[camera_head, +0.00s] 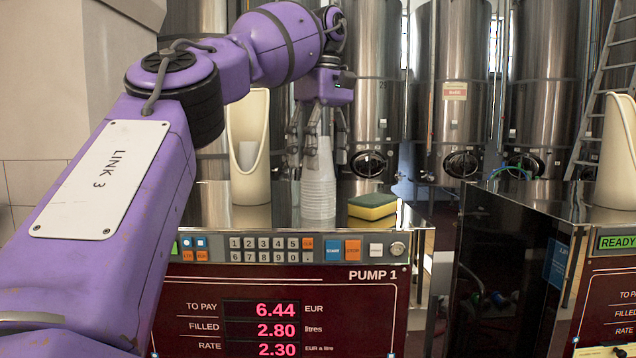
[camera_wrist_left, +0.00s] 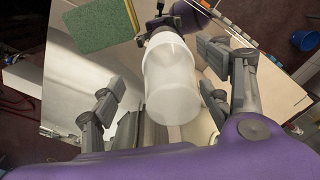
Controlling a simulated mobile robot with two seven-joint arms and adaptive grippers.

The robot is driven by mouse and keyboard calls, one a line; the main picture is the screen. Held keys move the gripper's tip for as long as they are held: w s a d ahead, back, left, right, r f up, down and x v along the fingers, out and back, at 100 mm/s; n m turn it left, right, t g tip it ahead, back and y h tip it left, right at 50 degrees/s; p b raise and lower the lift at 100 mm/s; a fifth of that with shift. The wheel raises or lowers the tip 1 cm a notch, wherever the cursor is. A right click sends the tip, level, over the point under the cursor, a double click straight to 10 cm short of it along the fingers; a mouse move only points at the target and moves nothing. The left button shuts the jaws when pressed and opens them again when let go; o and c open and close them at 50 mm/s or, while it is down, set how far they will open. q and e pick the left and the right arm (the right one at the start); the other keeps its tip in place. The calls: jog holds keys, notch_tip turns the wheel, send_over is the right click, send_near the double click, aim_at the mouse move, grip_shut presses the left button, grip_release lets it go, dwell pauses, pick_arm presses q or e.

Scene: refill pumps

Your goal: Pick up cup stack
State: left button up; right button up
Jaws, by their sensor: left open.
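The cup stack (camera_head: 318,190) is a tall stack of translucent white cups standing upright on top of Pump 1 (camera_head: 290,250). My left gripper (camera_head: 317,150) points down from above, with its fingers around the upper part of the stack. In the left wrist view the stack (camera_wrist_left: 170,85) shows between the two spread fingers of the left gripper (camera_wrist_left: 165,100). The fingers are open, and gaps show between them and the cups. My right gripper is not in view.
A cream holder (camera_head: 247,125) with a whitish cup inside stands left of the stack. A yellow and green sponge (camera_head: 372,206) lies to the right, and it also shows in the left wrist view (camera_wrist_left: 95,24). A second pump (camera_head: 520,235) stands at right. Steel tanks (camera_head: 455,90) stand behind.

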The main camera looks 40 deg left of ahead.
aim_at(319, 177)
pick_arm(q)
jog(key=shift+s+a+f, duration=0.1)
jog(key=shift+s+f, duration=0.1)
jog(key=shift+f, duration=0.55)
jog(key=f, duration=0.3)
jog(key=shift+s+a, duration=0.15)
jog(key=shift+a, duration=0.1)
jog(key=shift+f, duration=0.25)
jog(key=shift+d, duration=0.1)
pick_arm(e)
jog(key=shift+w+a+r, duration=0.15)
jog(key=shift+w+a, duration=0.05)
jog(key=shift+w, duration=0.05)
pick_arm(q)
jog(key=shift+c, duration=0.2)
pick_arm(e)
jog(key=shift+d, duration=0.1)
pick_arm(q)
jog(key=c, duration=1.2)
jog(key=shift+r, duration=0.2)
